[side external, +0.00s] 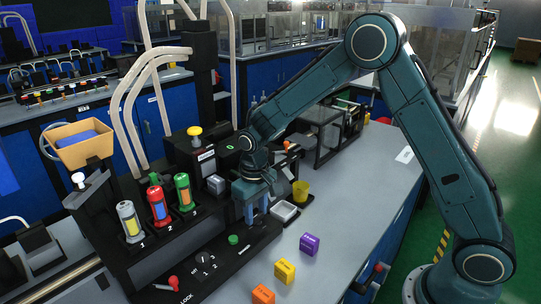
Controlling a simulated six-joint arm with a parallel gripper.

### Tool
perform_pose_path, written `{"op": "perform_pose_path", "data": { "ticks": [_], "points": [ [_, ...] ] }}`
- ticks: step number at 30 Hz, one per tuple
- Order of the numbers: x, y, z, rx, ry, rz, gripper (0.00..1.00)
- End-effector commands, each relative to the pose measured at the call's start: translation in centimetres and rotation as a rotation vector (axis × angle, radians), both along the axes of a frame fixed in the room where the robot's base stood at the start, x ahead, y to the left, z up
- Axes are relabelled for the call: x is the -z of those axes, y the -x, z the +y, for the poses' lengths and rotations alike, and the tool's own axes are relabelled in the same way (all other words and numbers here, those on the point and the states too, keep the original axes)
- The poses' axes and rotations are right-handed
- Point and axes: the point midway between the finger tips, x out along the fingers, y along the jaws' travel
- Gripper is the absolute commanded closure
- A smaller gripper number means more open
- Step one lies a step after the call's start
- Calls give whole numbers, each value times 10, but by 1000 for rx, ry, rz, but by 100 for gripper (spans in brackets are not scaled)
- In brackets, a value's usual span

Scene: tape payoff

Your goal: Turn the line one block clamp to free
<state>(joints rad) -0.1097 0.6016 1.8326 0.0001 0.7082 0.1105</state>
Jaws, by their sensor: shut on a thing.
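My gripper (256,208) points down over the right part of a black machine block (240,258). Its blue-grey fingers are closed on a small part at the block, which they hide. No label for the line one block clamp can be read there, so I cannot tell its setting. A red lever (172,283) stands beside the word LOCK at the front of the block.
Three cylinders, grey (129,222), red (158,205) and green (184,192), stand numbered at the left. Orange (263,294), yellow (285,271) and purple (309,244) blocks lie on the grey bench (350,215).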

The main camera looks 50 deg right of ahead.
Motion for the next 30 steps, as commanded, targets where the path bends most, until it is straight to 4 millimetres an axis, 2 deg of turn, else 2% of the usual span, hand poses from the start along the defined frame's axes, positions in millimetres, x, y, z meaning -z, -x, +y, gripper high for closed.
{"op": "perform_pose_path", "data": {
  "ticks": [13,14,17,30],
  "points": [
    [-2,-1,0,17,-1,-4,86],
    [-2,-1,0,16,-1,-4,62],
    [-2,-1,0,16,-1,-4,42],
    [-4,-1,0,14,0,-3,42]
  ]
}}
